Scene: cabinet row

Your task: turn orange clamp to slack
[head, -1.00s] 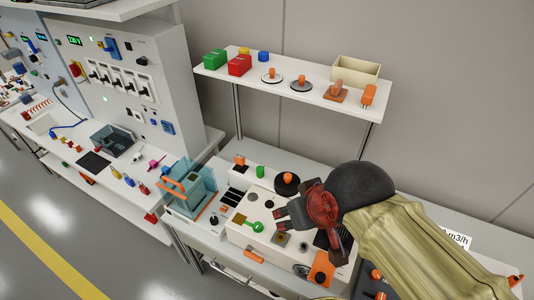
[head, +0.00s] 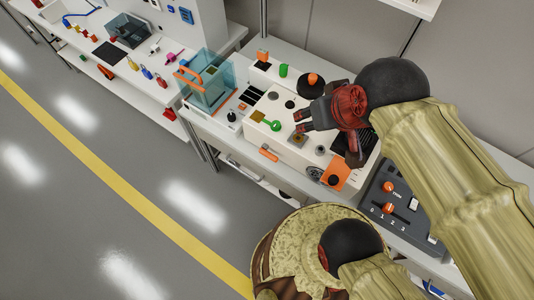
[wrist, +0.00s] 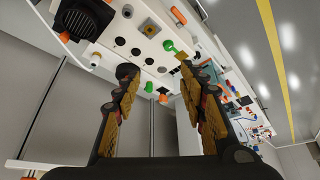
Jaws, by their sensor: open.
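Several orange parts show, and I cannot tell for sure which is the clamp. An orange bar-shaped handle (head: 268,153) sits on the front edge of the white bench unit (head: 258,133); it also shows at the top of the wrist view (wrist: 179,15). An orange knob on a black disc (head: 313,79) stands behind my gripper, and an orange plate with a black knob (head: 337,173) is at the unit's right end. My gripper (head: 303,121) is open and empty above the unit, right of a green lever (head: 272,125). Its spread fingers also show in the wrist view (wrist: 157,72).
A clear blue box with an orange handle (head: 207,82) stands left of the unit. A dark control box with orange knobs (head: 398,205) is at the right. My arm hides part of the bench. The floor in front is clear, with a yellow line (head: 130,205).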

